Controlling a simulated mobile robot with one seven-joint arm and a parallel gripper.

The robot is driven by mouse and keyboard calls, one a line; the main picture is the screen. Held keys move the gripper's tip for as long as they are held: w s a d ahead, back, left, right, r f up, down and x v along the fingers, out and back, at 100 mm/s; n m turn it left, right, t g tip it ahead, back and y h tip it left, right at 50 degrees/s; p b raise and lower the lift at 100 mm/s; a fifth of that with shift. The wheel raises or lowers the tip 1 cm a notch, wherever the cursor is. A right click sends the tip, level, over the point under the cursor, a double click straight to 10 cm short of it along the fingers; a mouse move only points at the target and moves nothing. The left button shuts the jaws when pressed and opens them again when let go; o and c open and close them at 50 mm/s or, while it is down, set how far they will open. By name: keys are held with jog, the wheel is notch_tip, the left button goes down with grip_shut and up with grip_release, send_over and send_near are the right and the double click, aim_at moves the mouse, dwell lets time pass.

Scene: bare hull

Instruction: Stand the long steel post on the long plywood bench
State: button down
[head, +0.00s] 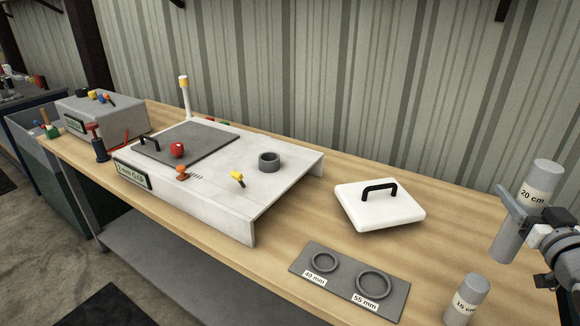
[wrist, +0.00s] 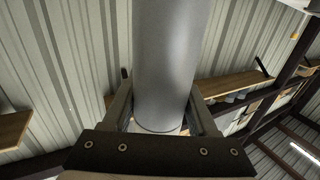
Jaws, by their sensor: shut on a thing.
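The long steel post (head: 504,241), a grey cylinder with a "20 cm" label, is at the right of the head view. My gripper (head: 522,207) is shut around its middle. The post looks about upright, leaning in the picture much as the shorter post does. In the wrist view the post (wrist: 165,60) runs between the two fingers (wrist: 160,115). The long plywood bench (head: 300,215) runs across the head view, under the post. I cannot tell whether the post's lower end touches the bench or hangs just above it.
A shorter "15 cm" post (head: 465,300) stands close in front. A dark plate (head: 337,293) with two rings lies left of it. A white lid with a black handle (head: 380,207) lies behind. A white raised box (head: 245,205) fills the bench's middle. Bare wood shows between lid and held post.

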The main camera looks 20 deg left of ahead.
jog(key=s+d+f+n+g+y+b, duration=0.1)
jog(key=s+d+f+n+y+b, duration=0.15)
jog(key=s, duration=0.85)
jog(key=s+d+f+n+g+y+b, duration=0.1)
jog(key=s+d+y, duration=0.25)
jog(key=s, duration=0.65)
jog(key=w+f+b, duration=0.4)
jog(key=w+f, duration=0.7)
jog(key=shift+w+d+f+h, duration=0.2)
jog(key=shift+w+d+h, duration=0.05)
jog(key=shift+h, duration=0.15)
jog(key=shift+f, duration=0.1)
jog(key=shift+f, duration=0.15)
jog(key=shift+c, duration=0.9)
grip_release()
